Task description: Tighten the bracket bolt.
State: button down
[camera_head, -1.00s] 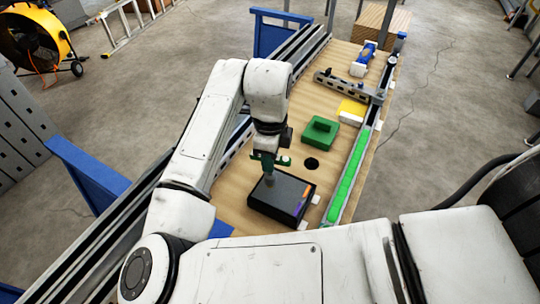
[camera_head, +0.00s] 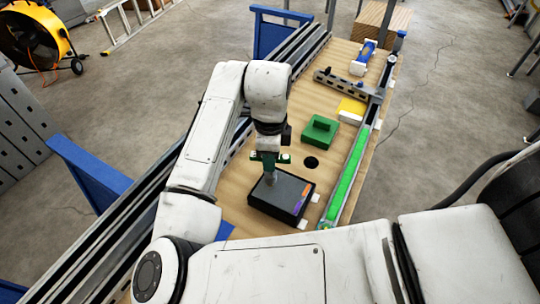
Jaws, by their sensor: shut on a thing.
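My gripper (camera_head: 269,172) hangs over the black box (camera_head: 287,196) on the wooden bench. It is shut on a small grey object (camera_head: 270,180) that points down at the left part of the box top. I cannot tell whether that object touches the box. A green band (camera_head: 270,157) shows at the gripper just above it. The bracket may be the grey slotted bar (camera_head: 340,83) at the far end of the bench, but I cannot be sure. The bolt is too small to make out.
A green block (camera_head: 319,130) with a raised top sits beyond the black box, near a dark round hole (camera_head: 311,163). A yellow and white block (camera_head: 351,110) and a blue part (camera_head: 364,57) lie farther back. A bright green strip (camera_head: 348,180) runs along the right edge.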

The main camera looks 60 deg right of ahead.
jog(key=shift+f+b, duration=0.75)
jog(key=shift+f, duration=0.2)
jog(key=shift+r, duration=0.2)
dwell(1.2)
jog(key=shift+r+p, duration=1.1)
jog(key=shift+r, duration=0.1)
jog(key=shift+r+p, duration=1.6)
jog(key=shift+r, duration=0.45)
